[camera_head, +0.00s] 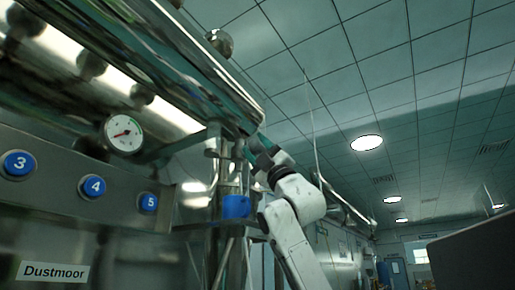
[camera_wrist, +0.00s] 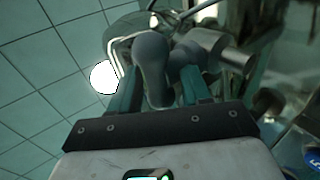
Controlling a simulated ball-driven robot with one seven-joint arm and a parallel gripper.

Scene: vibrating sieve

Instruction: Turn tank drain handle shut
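In the wrist view, a dark grey rounded lever (camera_wrist: 153,62), which looks like the drain handle, stands between the two teal fingers of my gripper (camera_wrist: 158,92). The fingers are apart, with a narrow gap seen at the lever's lower end on each side. A grey cylindrical fitting (camera_wrist: 205,45) lies just right of the lever. In the head view, my gripper (camera_head: 258,150) is up at the lower edge of the shiny metal tank (camera_head: 215,85). The handle cannot be made out there; my wrist and the fittings hide it.
A round gauge (camera_head: 124,133) hangs above. A vertical pipe with a blue part (camera_head: 236,206) stands close beside my arm.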

